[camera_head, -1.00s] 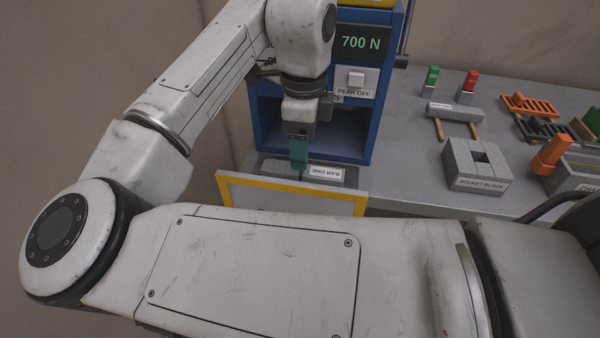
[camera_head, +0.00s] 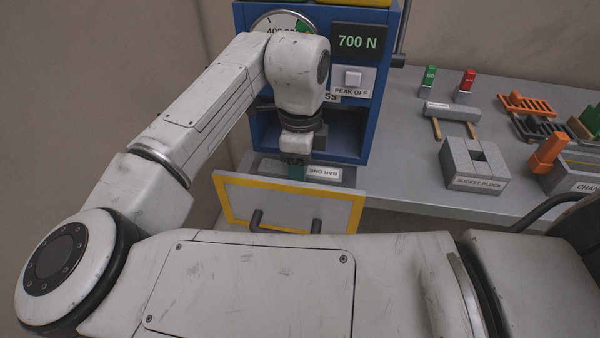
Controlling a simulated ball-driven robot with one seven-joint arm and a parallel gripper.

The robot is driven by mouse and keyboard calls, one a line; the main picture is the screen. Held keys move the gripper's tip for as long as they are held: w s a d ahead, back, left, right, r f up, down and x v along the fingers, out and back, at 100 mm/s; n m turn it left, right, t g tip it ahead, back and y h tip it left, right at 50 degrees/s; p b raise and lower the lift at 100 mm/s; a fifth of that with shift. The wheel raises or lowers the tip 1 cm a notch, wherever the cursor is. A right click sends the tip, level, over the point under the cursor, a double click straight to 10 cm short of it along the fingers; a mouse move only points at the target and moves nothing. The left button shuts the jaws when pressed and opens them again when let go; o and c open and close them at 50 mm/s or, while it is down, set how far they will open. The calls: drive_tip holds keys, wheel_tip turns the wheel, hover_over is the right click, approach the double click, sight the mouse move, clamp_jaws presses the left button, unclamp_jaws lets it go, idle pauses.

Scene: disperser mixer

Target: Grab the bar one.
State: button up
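The bar one (camera_head: 323,174) is a grey bar with a white label. It lies low in front of the blue press, behind the yellow-edged panel, and its left part is hidden by my gripper.
The yellow-edged drawer front (camera_head: 285,203) with dark handles stands just before the bar. The blue press (camera_head: 378,90) with a 700 N display rises behind. On the grey bench (camera_head: 410,170) to the right are a socket block (camera_head: 470,182) and orange racks (camera_head: 525,104).

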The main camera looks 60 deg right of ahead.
clamp_jaws()
idle(0.4)
